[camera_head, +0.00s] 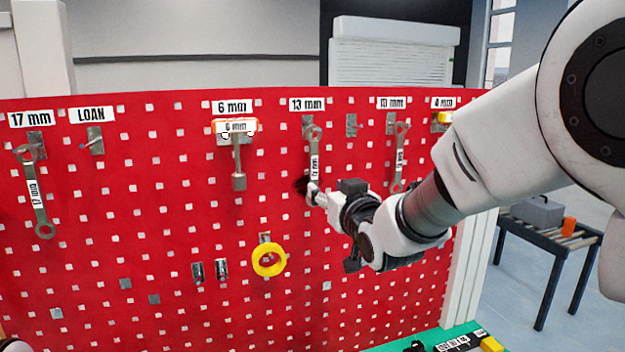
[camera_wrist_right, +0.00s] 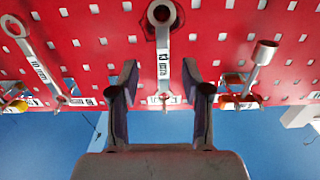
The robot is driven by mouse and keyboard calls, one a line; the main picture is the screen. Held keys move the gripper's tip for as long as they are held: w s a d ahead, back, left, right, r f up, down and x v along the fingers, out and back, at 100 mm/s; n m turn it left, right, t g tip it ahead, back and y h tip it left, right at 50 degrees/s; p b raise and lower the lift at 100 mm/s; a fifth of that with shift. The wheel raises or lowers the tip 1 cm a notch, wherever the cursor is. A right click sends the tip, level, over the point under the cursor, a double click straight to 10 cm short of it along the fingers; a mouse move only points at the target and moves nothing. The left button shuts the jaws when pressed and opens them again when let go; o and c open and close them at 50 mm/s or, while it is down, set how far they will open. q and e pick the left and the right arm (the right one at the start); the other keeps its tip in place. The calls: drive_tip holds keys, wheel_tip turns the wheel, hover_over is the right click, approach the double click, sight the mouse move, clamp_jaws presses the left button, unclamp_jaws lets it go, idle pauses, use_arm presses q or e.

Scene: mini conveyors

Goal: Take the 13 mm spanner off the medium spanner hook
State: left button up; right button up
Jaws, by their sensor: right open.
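The 13 mm spanner (camera_head: 313,150) hangs upright on its hook under the "13 mm" label (camera_head: 307,104) on the red pegboard. My right gripper (camera_head: 309,188) is at its lower part, partly covering its lower end. In the right wrist view, which shows the board upside down, the spanner (camera_wrist_right: 163,50) lies between the two open fingers of my right gripper (camera_wrist_right: 160,72). A gap shows on each side of the spanner, so neither finger appears to touch it. My left gripper is not in view.
The pegboard (camera_head: 150,220) also holds a 17 mm spanner (camera_head: 36,195) at left, a 6 mm tool (camera_head: 238,165) left of the 13 mm spanner, and another spanner (camera_head: 399,160) to its right. A yellow ring (camera_head: 257,262) hangs below. A roller table (camera_head: 560,240) stands at right.

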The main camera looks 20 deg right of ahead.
sight(315, 171)
drive_tip(key=w+p, duration=0.1)
drive_tip(key=w, duration=0.1)
drive_tip(key=w+r+p, duration=0.1)
drive_tip(key=w+p, duration=0.1)
drive_tip(key=w+r+p, duration=0.1)
drive_tip(key=w, duration=0.2)
drive_tip(key=shift+a, duration=0.35)
drive_tip(key=shift+w+a+p, duration=0.1)
drive_tip(key=shift+w+p, duration=0.2)
drive_tip(key=shift+w, duration=0.05)
drive_tip(key=shift+w+f, duration=0.15)
drive_tip(key=shift+f, duration=0.05)
drive_tip(key=shift+d, duration=0.2)
drive_tip(key=shift+c, duration=1)
drive_tip(key=shift+a, duration=0.1)
clamp_jaws()
